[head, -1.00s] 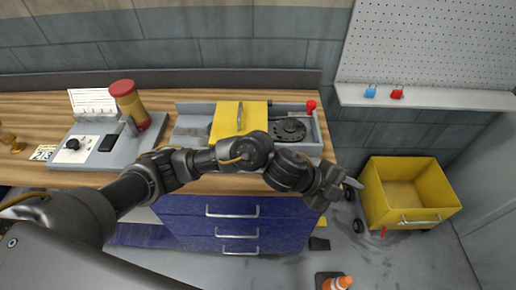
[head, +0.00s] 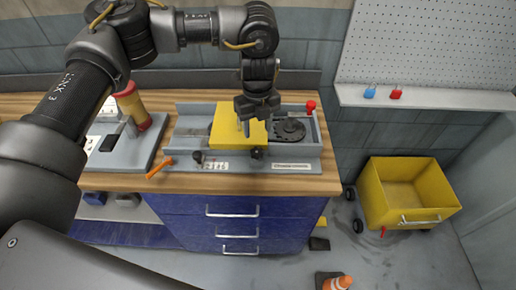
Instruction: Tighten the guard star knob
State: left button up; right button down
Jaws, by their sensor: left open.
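The yellow guard (head: 222,128) sits over the middle of the grey machine (head: 187,133) on the wooden bench. Two small dark knobs show at the machine's front, one at the guard's lower right corner (head: 257,153) and one at its lower left (head: 198,157). I cannot tell which is the star knob. My left gripper (head: 245,129) is open and points down in front of or above the guard, a little above the right dark knob. It holds nothing, and it hides part of the guard and its handle. My right gripper is out of view.
A dark round disc (head: 289,130) and a red ball-topped lever (head: 310,105) are at the machine's right. An orange-handled tool (head: 160,167) lies near the bench's front edge. A yellow cart (head: 375,197) stands on the floor right.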

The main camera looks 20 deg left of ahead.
aim_at(256, 153)
pick_arm(q)
notch_tip(256, 153, down, 9)
jog(key=shift+r+p, duration=0.15)
jog(key=shift+p, duration=0.65)
jog(key=shift+f, duration=0.65)
jog(key=shift+c, duration=0.5)
jog(key=c, duration=0.6)
jog(key=shift+m, duration=0.4)
jog(key=m+b, duration=0.3)
jog(key=m, duration=0.2)
jog(key=shift+a+f+m, duration=0.1)
jog(key=shift+a+m, duration=0.05)
jog(key=shift+m, duration=0.15)
jog(key=shift+a+m+b, duration=0.1)
jog(key=shift+m+b, duration=1.1)
jog(key=shift+m, duration=1.1)
